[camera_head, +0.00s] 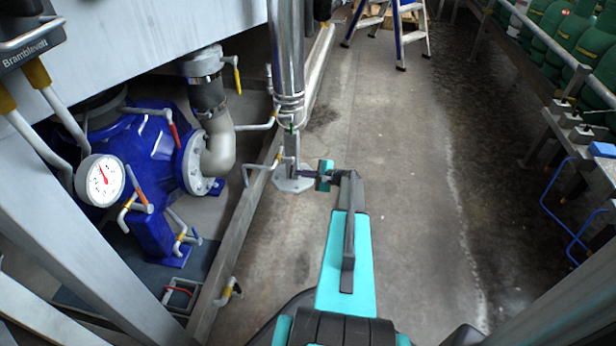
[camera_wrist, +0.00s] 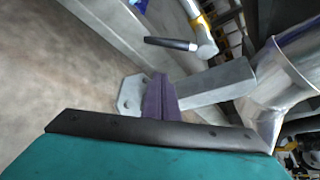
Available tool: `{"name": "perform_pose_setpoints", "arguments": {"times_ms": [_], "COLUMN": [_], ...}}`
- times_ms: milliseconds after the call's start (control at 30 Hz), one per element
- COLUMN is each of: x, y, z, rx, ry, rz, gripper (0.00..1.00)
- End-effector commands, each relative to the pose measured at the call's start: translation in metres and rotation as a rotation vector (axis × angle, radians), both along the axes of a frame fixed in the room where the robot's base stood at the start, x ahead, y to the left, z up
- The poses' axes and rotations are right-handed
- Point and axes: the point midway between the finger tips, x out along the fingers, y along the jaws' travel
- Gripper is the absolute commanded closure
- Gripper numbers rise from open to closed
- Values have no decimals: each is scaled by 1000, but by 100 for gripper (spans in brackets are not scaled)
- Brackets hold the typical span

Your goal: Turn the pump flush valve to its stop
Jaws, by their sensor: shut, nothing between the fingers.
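A blue pump (camera_head: 140,150) stands at the left in the head view, with several small lever valves on and around it. One has a red lever (camera_head: 173,136), one an orange lever (camera_head: 137,186). I cannot tell which is the flush valve. My gripper (camera_head: 303,176) is beside the foot of a steel post, right of the pump and apart from it. In the wrist view its purple fingers (camera_wrist: 159,97) are together and empty, in front of the post (camera_wrist: 215,82). A dark-handled lever (camera_wrist: 170,43) on a pale pipe shows beyond them.
A round gauge (camera_head: 100,180) is in front of the pump. A grey beam (camera_head: 245,205) runs along the floor between pump and gripper. A vertical steel pipe (camera_head: 287,60) rises above the post. Right of my arm, the concrete floor (camera_head: 415,180) is clear. A ladder stands at the back.

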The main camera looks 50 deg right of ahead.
Motion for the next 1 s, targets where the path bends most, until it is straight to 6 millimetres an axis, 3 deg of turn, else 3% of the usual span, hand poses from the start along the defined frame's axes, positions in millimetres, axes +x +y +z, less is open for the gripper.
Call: {"name": "perform_pose_setpoints", "arguments": {"times_ms": [533, 1000], "x": [-8, -8], "y": [24, 27], "z": [23, 28], "rx": [-1, -1], "ry": [1, 0], "rz": [1, 0], "gripper": [100, 100]}}
